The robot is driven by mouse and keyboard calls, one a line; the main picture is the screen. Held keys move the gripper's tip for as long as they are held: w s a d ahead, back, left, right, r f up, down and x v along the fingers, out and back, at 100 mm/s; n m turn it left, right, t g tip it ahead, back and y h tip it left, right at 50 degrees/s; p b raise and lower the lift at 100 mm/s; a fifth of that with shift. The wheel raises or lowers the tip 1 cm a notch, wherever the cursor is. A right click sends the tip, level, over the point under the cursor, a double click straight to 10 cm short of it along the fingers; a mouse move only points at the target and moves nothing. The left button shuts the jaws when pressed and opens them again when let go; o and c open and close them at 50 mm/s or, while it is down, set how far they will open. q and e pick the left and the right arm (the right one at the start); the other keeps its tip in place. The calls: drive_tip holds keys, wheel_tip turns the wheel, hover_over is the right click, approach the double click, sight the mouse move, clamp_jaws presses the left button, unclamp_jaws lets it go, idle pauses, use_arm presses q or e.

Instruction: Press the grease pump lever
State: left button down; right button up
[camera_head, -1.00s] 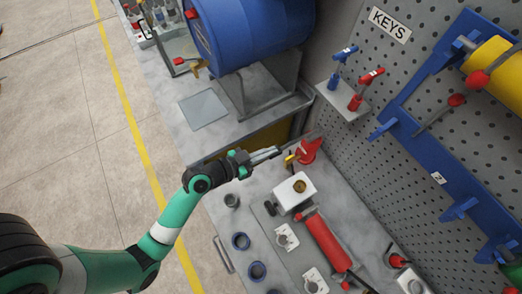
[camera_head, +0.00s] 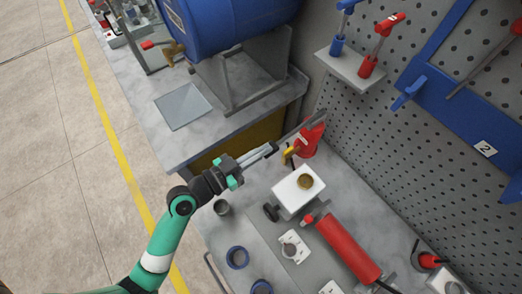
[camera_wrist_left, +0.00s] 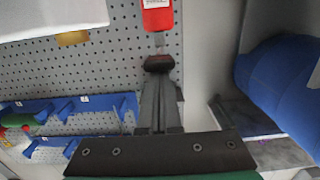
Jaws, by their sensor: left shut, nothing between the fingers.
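The red grease pump (camera_head: 309,142) stands at the back of the bench near the pegboard, with a yellow part at its side. A thin dark bar (camera_head: 301,127), which looks like its lever, slants across its top. My left gripper (camera_head: 275,148) is shut and empty, just left of the pump near the bar's near end. In the upside-down left wrist view, the pump (camera_wrist_left: 157,18) shows a white label, and a dark red knob (camera_wrist_left: 158,63) lies right by my fingertips (camera_wrist_left: 160,82). I cannot tell whether they touch. My right gripper is out of view.
A white box with a brass cap (camera_head: 305,182) and a red cylinder (camera_head: 345,250) lie in front of the pump. A blue drum (camera_head: 225,30) stands at the back left. The pegboard (camera_head: 400,150) closes off the right, with a small shelf (camera_head: 355,70) above.

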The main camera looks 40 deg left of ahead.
use_arm(q)
drive_tip(key=shift+f, duration=0.5)
wheel_tip(320, 180, up, 5)
drive_tip(key=p, duration=0.4)
drive_tip(key=b+v, duration=0.2)
drive_tip(key=v, duration=0.8)
drive_tip(key=shift+s+r, duration=0.2)
drive_tip(key=shift+s, duration=0.05)
